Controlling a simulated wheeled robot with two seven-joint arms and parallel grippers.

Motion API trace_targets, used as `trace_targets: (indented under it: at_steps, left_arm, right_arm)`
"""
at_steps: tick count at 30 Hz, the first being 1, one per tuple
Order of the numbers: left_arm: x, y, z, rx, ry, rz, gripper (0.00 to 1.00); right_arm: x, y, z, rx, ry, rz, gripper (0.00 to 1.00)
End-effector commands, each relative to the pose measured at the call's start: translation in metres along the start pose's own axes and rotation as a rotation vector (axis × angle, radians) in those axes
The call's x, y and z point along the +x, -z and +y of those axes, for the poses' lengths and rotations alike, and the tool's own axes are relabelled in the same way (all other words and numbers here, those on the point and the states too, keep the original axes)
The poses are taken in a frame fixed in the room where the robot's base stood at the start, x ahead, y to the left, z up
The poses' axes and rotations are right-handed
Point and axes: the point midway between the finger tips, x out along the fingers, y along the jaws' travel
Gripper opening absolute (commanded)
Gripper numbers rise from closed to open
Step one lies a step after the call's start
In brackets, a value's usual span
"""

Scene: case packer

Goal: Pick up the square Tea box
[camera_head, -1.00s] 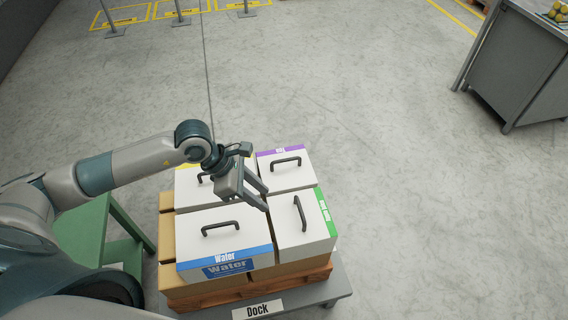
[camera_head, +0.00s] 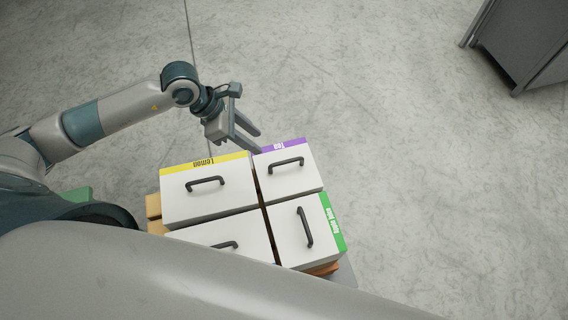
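The square Tea box (camera_head: 292,183) is white with a purple label strip along its far edge and a dark handle (camera_head: 287,162) on top. It sits at the back right of a group of boxes. My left gripper (camera_head: 256,141) is above the back boxes, near the Tea box's far left corner. Its two fingers are apart with nothing between them. It does not hold the handle. My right gripper is out of view.
The yellow-striped Lemon box (camera_head: 180,207) is left of the Tea box. A green-striped box (camera_head: 290,243) stands in front of it, and another white box (camera_head: 205,236) is partly hidden by my own arm. A grey cabinet (camera_head: 525,45) is at the upper right. Floor right of the boxes is clear.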

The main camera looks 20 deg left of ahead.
Motion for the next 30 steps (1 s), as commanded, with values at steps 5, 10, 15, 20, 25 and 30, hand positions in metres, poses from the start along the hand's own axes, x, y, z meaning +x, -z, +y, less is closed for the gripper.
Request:
trace_targets:
  at_steps: [5,10,15,20,25,30]
  left_arm:
    - [0.000,0.000,0.000,0.000,0.001,0.000,0.33]
    - [0.000,0.000,0.000,0.000,0.000,0.000,0.33]
    - [0.001,0.000,0.000,0.000,0.000,0.000,0.33]
    - [0.009,0.000,0.000,0.000,0.001,-0.001,0.33]
    - [0.032,0.001,-0.001,0.000,0.002,-0.002,0.33]
    - [0.063,0.001,0.000,0.000,0.002,-0.002,0.33]
  right_arm:
    - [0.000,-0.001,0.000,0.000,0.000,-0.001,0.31]
    - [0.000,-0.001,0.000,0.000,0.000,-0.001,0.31]
    - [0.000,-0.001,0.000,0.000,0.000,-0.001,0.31]
    - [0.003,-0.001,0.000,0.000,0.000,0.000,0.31]
    - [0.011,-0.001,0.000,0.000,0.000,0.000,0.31]
    - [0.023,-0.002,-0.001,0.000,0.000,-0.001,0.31]
